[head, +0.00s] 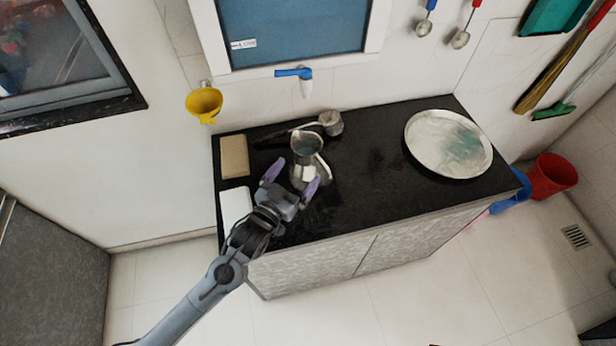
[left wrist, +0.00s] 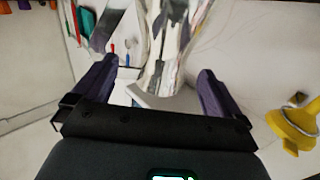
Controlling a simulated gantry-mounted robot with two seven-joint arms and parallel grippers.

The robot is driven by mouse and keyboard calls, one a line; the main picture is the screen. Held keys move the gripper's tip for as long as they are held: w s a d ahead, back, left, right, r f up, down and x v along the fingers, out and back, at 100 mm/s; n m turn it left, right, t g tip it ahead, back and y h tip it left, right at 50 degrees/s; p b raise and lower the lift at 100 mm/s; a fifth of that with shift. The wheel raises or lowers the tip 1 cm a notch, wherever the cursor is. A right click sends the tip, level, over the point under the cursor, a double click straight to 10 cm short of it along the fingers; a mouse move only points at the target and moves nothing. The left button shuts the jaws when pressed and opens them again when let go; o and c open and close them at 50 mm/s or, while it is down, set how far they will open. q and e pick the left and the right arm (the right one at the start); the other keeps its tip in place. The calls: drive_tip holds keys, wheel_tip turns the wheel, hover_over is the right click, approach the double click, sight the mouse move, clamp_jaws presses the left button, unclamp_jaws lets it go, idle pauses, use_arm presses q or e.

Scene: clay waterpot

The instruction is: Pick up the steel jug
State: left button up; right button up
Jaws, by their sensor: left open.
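The steel jug (head: 306,145), shiny with a flared mouth, stands on the black counter (head: 365,185) left of its middle. My left gripper (head: 291,180) is open at the near side of the jug, its two purple fingers spread around the jug's lower body. In the left wrist view the shiny jug (left wrist: 172,45) shows between the two fingers of the left gripper (left wrist: 157,70), with gaps visible on both sides. I cannot tell whether either finger touches it. My arm and gripper hide part of the jug's base. My right gripper is not in view.
A ladle-like metal utensil (head: 331,122) lies just behind the jug. A large round steel plate (head: 440,140) is at the right of the counter. A tan block (head: 234,156) and a white block (head: 235,207) sit at the left edge. A blue-handled tap (head: 305,82) is on the wall behind.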

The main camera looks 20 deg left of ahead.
sight(302, 164)
use_arm(q)
drive_tip(key=w, duration=0.4)
drive_tip(key=shift+d, duration=0.3)
drive_tip(key=shift+w+b, duration=0.3)
drive_tip(key=shift+w, duration=0.05)
drive_tip(key=w, duration=0.3)
drive_tip(key=shift+w+b, duration=0.2)
drive_tip(key=shift+b, duration=0.15)
drive_tip(key=shift+w, duration=0.5)
drive_tip(key=c, duration=1.7)
drive_tip(key=shift+r, duration=0.1)
drive_tip(key=shift+c, duration=0.2)
drive_tip(key=shift+r, duration=0.2)
